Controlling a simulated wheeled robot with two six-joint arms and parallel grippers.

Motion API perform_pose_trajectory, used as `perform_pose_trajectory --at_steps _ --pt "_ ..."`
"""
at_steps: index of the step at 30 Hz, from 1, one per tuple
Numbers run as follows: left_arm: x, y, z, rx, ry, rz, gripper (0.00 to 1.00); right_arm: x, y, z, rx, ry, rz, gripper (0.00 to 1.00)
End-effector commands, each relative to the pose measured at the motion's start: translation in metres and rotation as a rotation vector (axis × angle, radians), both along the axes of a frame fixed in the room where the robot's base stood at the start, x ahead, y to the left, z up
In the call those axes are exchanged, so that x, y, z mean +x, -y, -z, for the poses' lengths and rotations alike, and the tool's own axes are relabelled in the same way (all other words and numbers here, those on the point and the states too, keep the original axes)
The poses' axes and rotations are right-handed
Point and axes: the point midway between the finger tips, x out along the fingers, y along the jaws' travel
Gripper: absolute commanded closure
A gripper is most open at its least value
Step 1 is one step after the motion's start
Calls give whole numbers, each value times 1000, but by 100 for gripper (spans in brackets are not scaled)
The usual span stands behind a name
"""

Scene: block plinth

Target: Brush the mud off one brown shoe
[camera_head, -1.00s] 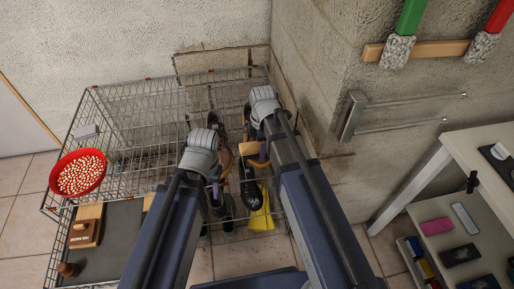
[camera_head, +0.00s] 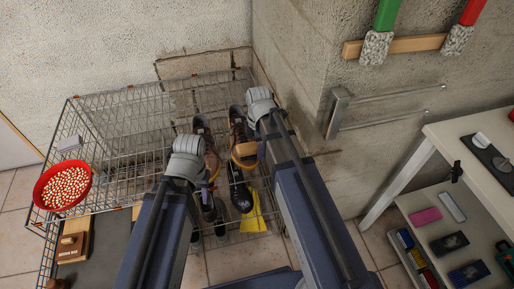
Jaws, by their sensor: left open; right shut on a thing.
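A pair of brown shoes stands in the wire rack: the left shoe (camera_head: 200,128) is partly behind my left wrist, and the right shoe (camera_head: 237,117) is partly covered by the brush. My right gripper (camera_head: 257,154) is shut on a wooden brush (camera_head: 244,150), held over the front part of the right shoe. Whether the bristles touch it I cannot tell. My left gripper (camera_head: 208,185) is open, near the toe of the left shoe; its fingertips are partly hidden by my arm. Mud on the shoes is too small to make out.
Black footwear (camera_head: 241,195) and a yellow item (camera_head: 254,218) lie nearer in the wire rack (camera_head: 130,110). A red bowl (camera_head: 40,190) and a wooden box (camera_head: 72,247) are at left. A concrete wall (camera_head: 290,60) stands close on the right, with a white table (camera_head: 440,130) beyond.

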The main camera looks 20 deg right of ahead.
Motion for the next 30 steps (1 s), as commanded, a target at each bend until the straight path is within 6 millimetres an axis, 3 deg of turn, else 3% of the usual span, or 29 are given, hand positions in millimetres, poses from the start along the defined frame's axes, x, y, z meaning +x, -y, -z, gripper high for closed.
perform_pose_trajectory --at_steps 13,14,23,30 --pt "0 0 3 0 0 0 54 1 -34 3 3 0 -2 92" --pt "0 0 3 0 0 0 54 1 -35 3 4 0 -3 100" --pt "0 0 3 0 0 0 54 1 -41 3 7 0 -4 100" --pt "0 0 2 0 0 0 54 1 -58 2 5 0 -5 100"
